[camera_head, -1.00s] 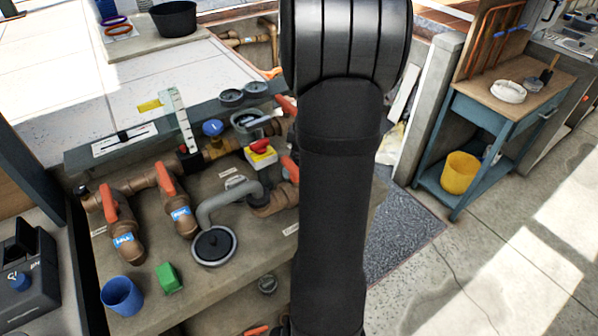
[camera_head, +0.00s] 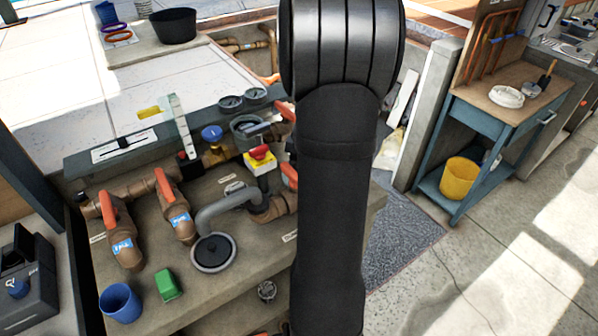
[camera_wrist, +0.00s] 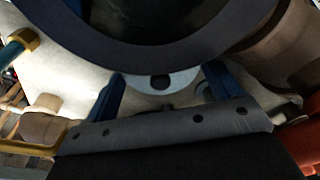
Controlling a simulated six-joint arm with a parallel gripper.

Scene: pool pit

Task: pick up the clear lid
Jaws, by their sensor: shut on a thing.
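A large round piece with a broad dark blue-grey rim, which I take to be the clear lid (camera_wrist: 150,59), fills the top of the wrist view. Its middle looks dark, and its upper part is cut off. My gripper (camera_wrist: 161,82) has two blue fingers standing apart, their tips meeting the rim's lower edge. It is shut on this piece. A pale disc with a dark spot shows between the fingers, partly covered by the rim. In the head view my arm hides the gripper and what it holds.
Brown pipes with orange handles (camera_head: 167,186) stand left of my arm. A grey-rimmed black round fitting (camera_head: 213,252), a green block (camera_head: 167,284) and a blue cup (camera_head: 120,303) are near the bench's front. A yellow bucket (camera_head: 459,178) sits on the right table's shelf.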

